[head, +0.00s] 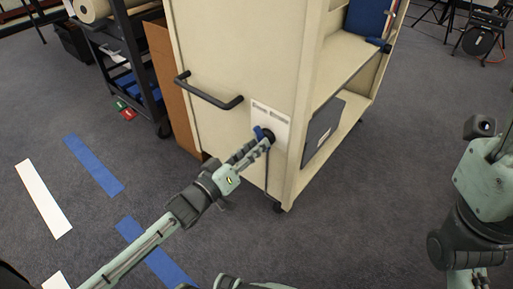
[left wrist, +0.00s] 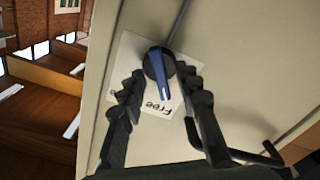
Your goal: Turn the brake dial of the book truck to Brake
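The cream book truck (head: 215,60) stands in the middle of the head view, with a white label plate (head: 268,115) on its end panel. The brake dial (head: 266,134) is at this plate, mostly covered by my left gripper (head: 259,142). In the left wrist view the dial (left wrist: 157,64) is round and dark with a blue pointer, which points down toward the word "Free" on the plate (left wrist: 132,55). The second word is mostly hidden. My left gripper (left wrist: 165,100) is open, its fingers on either side of the pointer with visible gaps. My right arm shows at the right edge, its fingers out of view.
A black handle (head: 208,95) sticks out of the truck's end panel, left of the dial. A dark cart (head: 130,60) and a brown board (head: 172,90) stand to the left. Blue tape (head: 93,165) and white tape (head: 43,198) mark the carpet.

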